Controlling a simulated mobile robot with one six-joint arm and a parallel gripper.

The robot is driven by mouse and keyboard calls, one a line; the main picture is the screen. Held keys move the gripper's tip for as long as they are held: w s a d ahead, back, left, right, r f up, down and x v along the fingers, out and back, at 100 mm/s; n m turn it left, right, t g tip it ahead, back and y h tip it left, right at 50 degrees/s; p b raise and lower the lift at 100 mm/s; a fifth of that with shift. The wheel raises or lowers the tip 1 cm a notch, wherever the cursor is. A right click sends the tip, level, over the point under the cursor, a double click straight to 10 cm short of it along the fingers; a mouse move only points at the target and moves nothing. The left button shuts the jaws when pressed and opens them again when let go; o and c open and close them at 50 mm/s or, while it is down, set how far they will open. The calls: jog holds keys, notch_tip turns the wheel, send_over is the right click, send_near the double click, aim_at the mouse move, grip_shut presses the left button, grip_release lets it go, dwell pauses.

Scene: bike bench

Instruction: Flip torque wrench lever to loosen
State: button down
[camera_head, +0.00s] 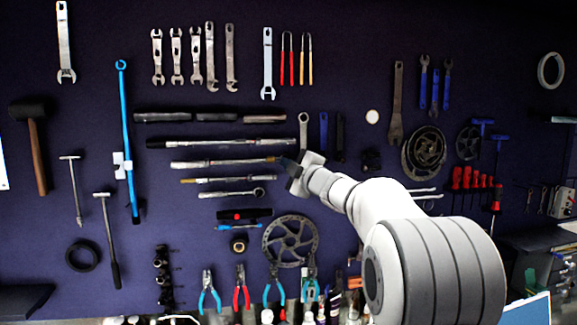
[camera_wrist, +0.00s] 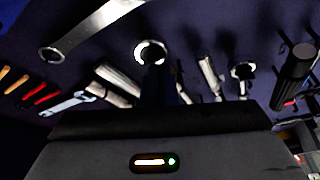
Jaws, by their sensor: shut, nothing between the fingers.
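Several long bar-shaped tools hang horizontally in the middle of the dark pegboard in the head view. One is a long silver bar with a black left end (camera_head: 215,143). Just below it is a shorter silver and brown tool (camera_head: 220,163). Which of them is the torque wrench I cannot tell, and no lever can be made out. My gripper (camera_head: 286,162) is shut and empty, at the right end of the shorter tool; touching or apart is unclear. In the wrist view my gripper's dark fingers (camera_wrist: 158,88) point at the board, below a bright ring-shaped end (camera_wrist: 150,52).
A ratchet (camera_head: 230,193) and a brake disc (camera_head: 290,240) hang below my gripper. A ring spanner (camera_head: 304,130) hangs just above it. A blue long tool (camera_head: 126,140) and a mallet (camera_head: 30,110) hang at the left. Pliers (camera_head: 240,292) line the bottom.

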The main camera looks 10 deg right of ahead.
jog(key=s+b, duration=0.5)
jog(key=s, duration=0.4)
jog(key=shift+s+f, duration=0.15)
jog(key=shift+s, duration=0.15)
